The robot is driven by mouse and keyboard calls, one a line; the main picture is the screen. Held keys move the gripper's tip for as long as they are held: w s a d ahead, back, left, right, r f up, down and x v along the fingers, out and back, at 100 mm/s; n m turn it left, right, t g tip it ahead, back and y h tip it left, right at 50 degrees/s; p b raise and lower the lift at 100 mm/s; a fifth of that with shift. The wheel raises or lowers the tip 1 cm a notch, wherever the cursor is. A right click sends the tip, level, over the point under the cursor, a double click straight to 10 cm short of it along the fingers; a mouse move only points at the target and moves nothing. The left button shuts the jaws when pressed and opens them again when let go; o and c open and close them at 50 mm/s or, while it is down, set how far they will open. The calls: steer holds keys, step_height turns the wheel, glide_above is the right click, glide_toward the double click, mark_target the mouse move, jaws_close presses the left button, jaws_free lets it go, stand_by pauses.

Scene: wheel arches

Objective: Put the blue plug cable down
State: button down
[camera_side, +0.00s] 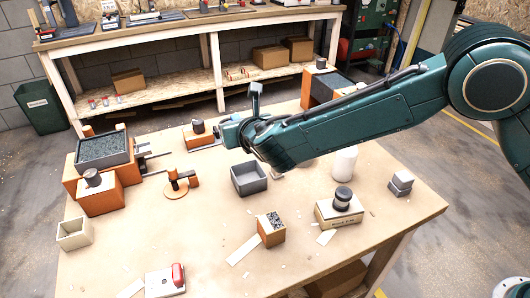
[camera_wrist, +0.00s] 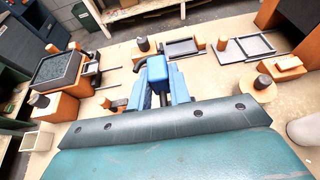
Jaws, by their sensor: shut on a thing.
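The blue plug cable (camera_wrist: 157,68) shows in the wrist view as a blue block between the fingers of my gripper (camera_wrist: 158,84). My gripper is shut on it. Dark, thin parts run from the block back toward my wrist; I cannot tell which are cable. In the side view my gripper (camera_side: 230,132) is a small light-blue shape at the arm's end, above the far middle of the table (camera_side: 215,225). My arm partly hides it there, and I cannot make out the plug's shape clearly.
A grey open box (camera_side: 249,179) stands in mid-table. An orange block with a dark knob (camera_side: 200,134) is near the gripper. An orange disc with posts (camera_side: 178,188) and a grey tray on orange (camera_side: 103,150) stand left. A white cylinder (camera_side: 344,162) stands right. The front-left tabletop has free room.

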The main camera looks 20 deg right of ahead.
steer(key=w+d+m+h, duration=0.1)
steer(key=w+d, duration=0.3)
steer(key=d, duration=0.9)
steer(key=m+g+h, duration=0.1)
steer(key=m+h, duration=0.2)
steer(key=h, duration=0.1)
glide_above(368, 144)
step_height(368, 144, down, 16)
steer(key=shift+a+r, duration=0.1)
steer(key=shift+r, duration=0.05)
steer(key=shift+f, duration=1.9)
steer(key=shift+f, duration=0.1)
steer(key=c, duration=1.3)
jaws_free()
